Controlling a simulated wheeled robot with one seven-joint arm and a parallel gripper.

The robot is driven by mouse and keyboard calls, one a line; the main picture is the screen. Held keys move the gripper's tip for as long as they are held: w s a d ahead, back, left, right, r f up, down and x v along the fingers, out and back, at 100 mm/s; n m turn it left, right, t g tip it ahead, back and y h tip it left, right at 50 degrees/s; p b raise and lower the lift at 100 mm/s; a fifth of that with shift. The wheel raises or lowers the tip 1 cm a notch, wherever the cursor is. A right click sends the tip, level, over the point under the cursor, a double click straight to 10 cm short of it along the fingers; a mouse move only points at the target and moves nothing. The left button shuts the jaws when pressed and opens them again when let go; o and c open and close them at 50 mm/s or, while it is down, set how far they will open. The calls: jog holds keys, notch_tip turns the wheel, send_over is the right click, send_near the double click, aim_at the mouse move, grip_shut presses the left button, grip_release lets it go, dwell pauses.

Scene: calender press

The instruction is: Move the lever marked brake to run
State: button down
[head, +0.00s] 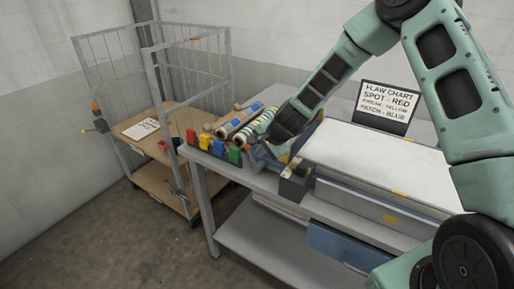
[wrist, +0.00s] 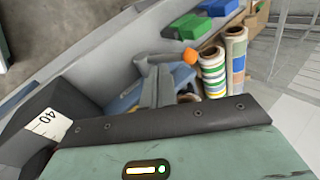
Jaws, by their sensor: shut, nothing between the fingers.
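No lever marking can be read, so I cannot tell which lever is marked brake. In the wrist view a grey lever arm with an orange knob (wrist: 190,56) lies just beyond my gripper (wrist: 157,75). I cannot tell whether they touch. In the head view my gripper (head: 256,156) is low over the left end of the grey table, beside the coloured blocks, and my arm partly hides this spot. The fingers are shut with nothing between them. Another orange-tipped part (head: 95,105) sticks out from the cart's left side.
The wire-sided cart (head: 160,118) stands left of the table (head: 230,178). Patterned rolls (head: 240,120) and coloured blocks (head: 218,148) crowd the table's left end. A dark box (head: 293,187) marked 40 (wrist: 48,125) stands close by. A flaw chart sign (head: 387,104) stands behind.

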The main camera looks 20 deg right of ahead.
aim_at(250, 152)
jog(key=shift+w+a+f+p, duration=0.35)
jog(key=shift+w+f, duration=0.15)
jog(key=shift+w, duration=0.3)
jog(key=shift+w+a+f+b, duration=0.35)
jog(key=shift+w+a+b, duration=0.1)
jog(key=shift+w+a, duration=0.25)
jog(key=shift+w+r, duration=0.15)
jog(key=shift+w, duration=0.1)
jog(key=shift+s+b, duration=0.15)
jog(key=shift+b, duration=0.25)
